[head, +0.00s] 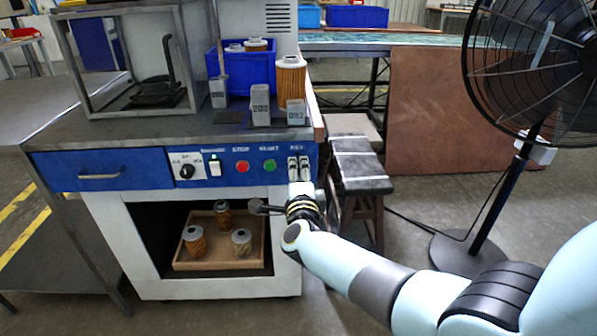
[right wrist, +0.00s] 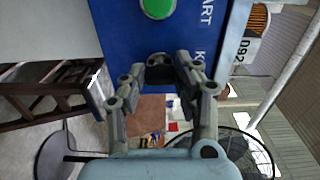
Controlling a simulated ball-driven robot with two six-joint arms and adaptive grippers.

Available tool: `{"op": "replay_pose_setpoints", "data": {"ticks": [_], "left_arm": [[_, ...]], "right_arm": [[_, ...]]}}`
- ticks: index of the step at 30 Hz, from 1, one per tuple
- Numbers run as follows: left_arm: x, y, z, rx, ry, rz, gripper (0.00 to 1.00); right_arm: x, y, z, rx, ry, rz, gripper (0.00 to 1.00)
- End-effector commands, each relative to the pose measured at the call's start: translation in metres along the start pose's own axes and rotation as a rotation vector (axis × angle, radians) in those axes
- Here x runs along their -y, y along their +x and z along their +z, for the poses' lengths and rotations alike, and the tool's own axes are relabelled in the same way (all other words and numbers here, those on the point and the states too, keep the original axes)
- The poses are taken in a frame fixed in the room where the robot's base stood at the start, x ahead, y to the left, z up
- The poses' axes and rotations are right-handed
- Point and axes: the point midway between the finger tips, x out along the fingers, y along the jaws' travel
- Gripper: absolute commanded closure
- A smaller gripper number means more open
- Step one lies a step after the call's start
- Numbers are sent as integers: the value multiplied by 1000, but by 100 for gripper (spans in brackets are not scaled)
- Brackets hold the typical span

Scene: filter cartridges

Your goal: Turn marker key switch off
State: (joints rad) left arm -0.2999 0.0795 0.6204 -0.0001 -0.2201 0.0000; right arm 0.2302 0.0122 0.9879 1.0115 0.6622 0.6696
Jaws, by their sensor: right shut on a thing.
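The blue control panel (head: 219,176) of the marker runs across the front of the workbench. My right gripper (head: 299,168) is at its right end, under the KEY label, and hides the key switch in the head view. In the right wrist view the black round key switch (right wrist: 159,66) sits on the blue panel between the fingertips of my right gripper (right wrist: 160,77). The fingers are shut on it. Its exact turn angle cannot be told. My left gripper is not in view.
Left of the key are the green start button (head: 269,165), red stop button (head: 242,167), lit rocker switch (head: 214,167) and rotary knob (head: 187,171). Cartridges stand above in a blue bin (head: 242,72) and below in a wooden tray (head: 220,260). A stool (head: 358,170) and fan (head: 535,60) stand right.

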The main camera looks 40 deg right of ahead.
Motion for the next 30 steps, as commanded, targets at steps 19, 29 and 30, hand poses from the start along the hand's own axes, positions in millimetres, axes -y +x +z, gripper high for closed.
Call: {"op": "replay_pose_setpoints", "data": {"ticks": [19,29,30], "left_arm": [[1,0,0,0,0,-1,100],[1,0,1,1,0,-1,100],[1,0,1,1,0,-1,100]], "right_arm": [[-1,0,0,1,0,1,46],[-2,-43,0,1,1,4,46],[-2,-52,0,1,2,4,46]]}}
